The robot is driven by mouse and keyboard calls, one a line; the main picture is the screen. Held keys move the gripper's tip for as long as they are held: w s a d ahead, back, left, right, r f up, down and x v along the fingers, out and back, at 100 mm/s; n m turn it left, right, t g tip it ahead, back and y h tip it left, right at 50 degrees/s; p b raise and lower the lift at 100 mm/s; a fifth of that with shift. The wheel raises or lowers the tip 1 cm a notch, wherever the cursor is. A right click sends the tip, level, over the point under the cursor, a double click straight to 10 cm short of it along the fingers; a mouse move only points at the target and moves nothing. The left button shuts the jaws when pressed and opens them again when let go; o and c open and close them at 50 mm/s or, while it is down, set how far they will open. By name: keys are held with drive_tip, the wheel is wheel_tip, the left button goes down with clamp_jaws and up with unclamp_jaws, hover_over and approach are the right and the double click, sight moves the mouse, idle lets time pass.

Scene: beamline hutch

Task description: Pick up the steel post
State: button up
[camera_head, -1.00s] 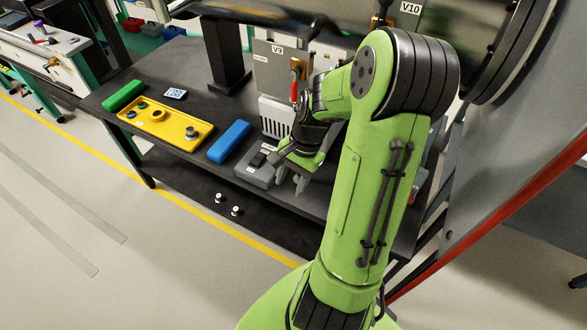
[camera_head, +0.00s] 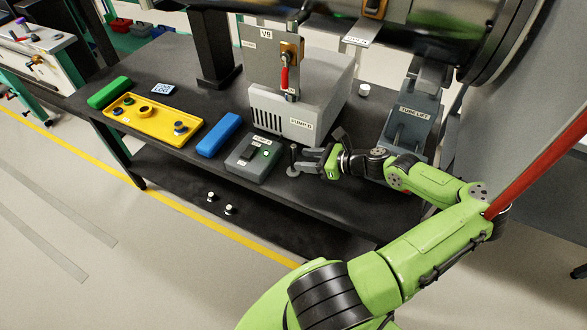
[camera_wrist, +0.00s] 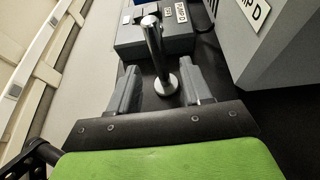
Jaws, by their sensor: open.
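The steel post (camera_head: 293,160) stands upright on its round base on the dark table, just right of the grey switch box in the head view. In the wrist view the shiny post (camera_wrist: 157,55) rises between the two grey fingers and beyond them, its base near the fingertips. My gripper (camera_head: 305,162) is open and low over the table, reaching in from the right. In the wrist view my gripper (camera_wrist: 160,83) has a finger on each side of the post's base, with gaps showing. Whether either finger touches the post cannot be told.
The grey switch box (camera_head: 253,158) stands close beside the post. The pump D housing (camera_head: 315,105) is behind it. A blue block (camera_head: 218,135), a yellow tray (camera_head: 186,135) and a green block (camera_head: 109,92) lie to the left. The tube lift (camera_head: 412,125) stands behind my arm.

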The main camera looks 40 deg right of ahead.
drive_tip(key=b, duration=0.2)
hover_over(289, 169)
wheel_tip(289, 169, down, 3)
drive_tip(key=shift+r, duration=0.2)
drive_tip(key=shift+r, duration=0.1)
drive_tip(key=shift+c, duration=0.4)
clamp_jaws()
